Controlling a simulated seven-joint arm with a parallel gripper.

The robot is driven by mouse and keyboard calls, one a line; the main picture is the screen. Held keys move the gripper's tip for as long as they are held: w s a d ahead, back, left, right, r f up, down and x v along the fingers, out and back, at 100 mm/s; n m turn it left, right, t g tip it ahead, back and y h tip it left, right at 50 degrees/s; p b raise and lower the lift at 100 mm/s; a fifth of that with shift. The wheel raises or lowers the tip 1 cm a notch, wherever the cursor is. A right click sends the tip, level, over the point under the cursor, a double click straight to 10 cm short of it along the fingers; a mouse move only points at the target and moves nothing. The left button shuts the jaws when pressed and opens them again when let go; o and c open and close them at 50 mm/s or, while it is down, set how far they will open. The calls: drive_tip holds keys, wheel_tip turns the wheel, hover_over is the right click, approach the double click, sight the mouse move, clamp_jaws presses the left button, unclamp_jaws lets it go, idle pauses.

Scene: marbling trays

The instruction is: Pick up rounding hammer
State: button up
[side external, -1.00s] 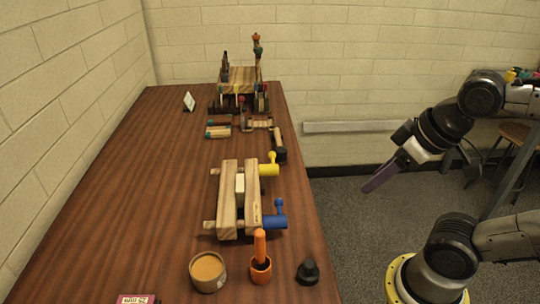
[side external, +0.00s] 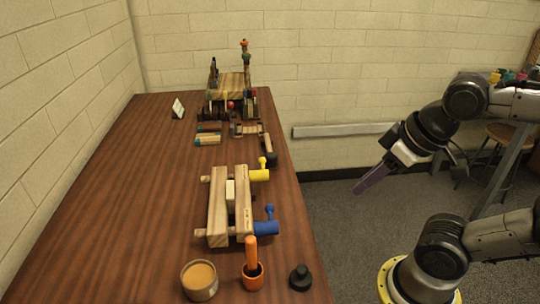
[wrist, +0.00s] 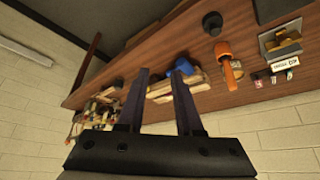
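A hammer-like tool (side external: 267,146) with a wooden handle and a dark head lies near the right edge of the table in the side external view, beyond the wooden vise. It looks like the rounding hammer, but it is too small to be sure. I cannot pick it out clearly in the wrist view. My gripper (side external: 372,180) hangs off the right side of the table, well apart from the tool. In the wrist view my gripper (wrist: 158,80) has its two dark fingers apart with nothing held between them.
The wooden vise (side external: 216,207) with yellow and blue handles sits mid-table. A tan-filled round tub (side external: 199,279), an orange cup with an orange-handled tool (side external: 252,275) and a black knob-like piece (side external: 300,278) stand in front. A tool rack (side external: 229,85) stands behind. The table's left side is clear.

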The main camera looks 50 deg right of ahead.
drive_tip(key=w+d+r+m+t+h, duration=0.1)
drive_tip(key=w+r+m+t, duration=0.3)
drive_tip(key=w, duration=0.4)
drive_tip(key=w+d+r+m+t, duration=0.1)
drive_tip(key=w+r+t, duration=0.3)
drive_tip(key=w+r, duration=0.3)
drive_tip(key=w+d+m+t+y, duration=0.2)
drive_tip(key=w+t, duration=0.1)
drive_tip(key=w, duration=0.9)
drive_tip(key=m, duration=0.9)
approach(269, 148)
drive_tip(key=w, duration=0.2)
drive_tip(key=w+f, duration=0.1)
drive_tip(key=w, duration=0.1)
drive_tip(key=shift+d+f, duration=0.1)
drive_tip(key=shift+f, duration=0.05)
drive_tip(key=shift+w+a+f, duration=0.15)
drive_tip(key=shift+w, duration=0.8)
drive_tip(key=shift+w+a+f, duration=0.1)
drive_tip(key=shift+w+f, duration=0.1)
drive_tip(key=shift+w, duration=0.75)
drive_tip(key=shift+w+a+f, duration=0.15)
drive_tip(key=shift+w, duration=0.8)
clamp_jaws()
drive_tip(key=shift+r, duration=0.15)
